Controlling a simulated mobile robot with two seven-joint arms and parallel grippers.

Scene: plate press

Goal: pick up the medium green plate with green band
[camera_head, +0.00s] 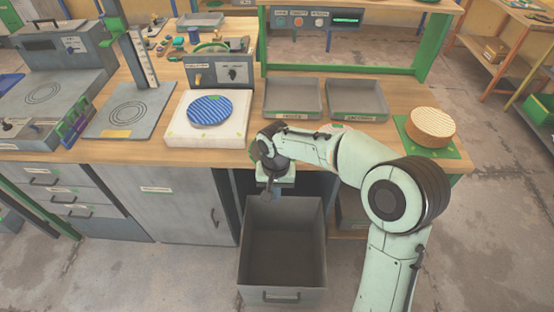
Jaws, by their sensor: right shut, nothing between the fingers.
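My right gripper (269,191) points down at the front edge of the bench, just above the back of a pulled-out grey drawer (243,262). It is shut and empty. My left gripper is not in view. I cannot make out a medium green plate with a green band. A round blue striped disc (209,108) with a small green mark lies on a white square block (178,134), left of my right gripper. The drawer looks empty inside, though its back end is partly hidden behind my gripper.
Two shallow grey trays (293,116) (357,117) stand empty behind my right arm. A round tan stack (431,126) sits on a green mat (415,145) at the right end. A grey plate with an upright scale (128,110) and grey machines fill the left. Grey floor is free in front.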

